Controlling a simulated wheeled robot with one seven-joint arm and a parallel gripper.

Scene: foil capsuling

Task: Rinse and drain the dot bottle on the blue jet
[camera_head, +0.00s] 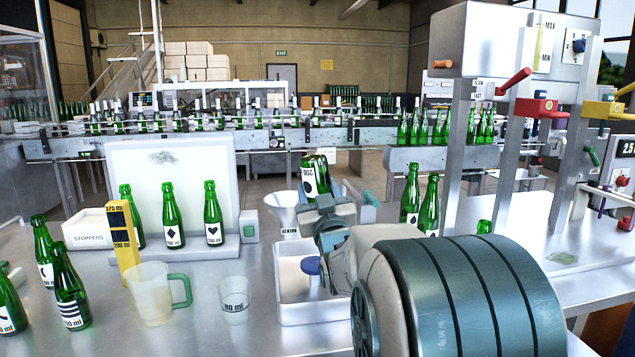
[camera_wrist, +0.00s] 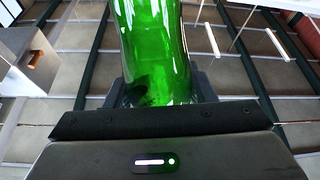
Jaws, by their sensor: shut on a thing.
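A green bottle (camera_head: 322,172) with a white label is held above a white basin (camera_head: 312,313). A dark round mark shows on the label, and its number looks upside down, so the bottle seems inverted or tilted. My gripper (camera_head: 318,203) is shut on it, and its body hides the bottle's lower part. In the wrist view the green glass (camera_wrist: 155,50) stands between the fingers (camera_wrist: 155,92). A blue round jet (camera_head: 311,265) sits in the basin below my gripper. The bottle is apart from the jet; its mouth is hidden.
A white funnel (camera_head: 285,212) stands behind the basin. A measuring jug (camera_head: 152,298), a clear cup (camera_head: 234,302) and a stoppers box (camera_head: 88,229) are left. Bottles (camera_head: 213,215) stand on a stand, others (camera_head: 410,195) at right. A press frame (camera_head: 465,130) rises at right.

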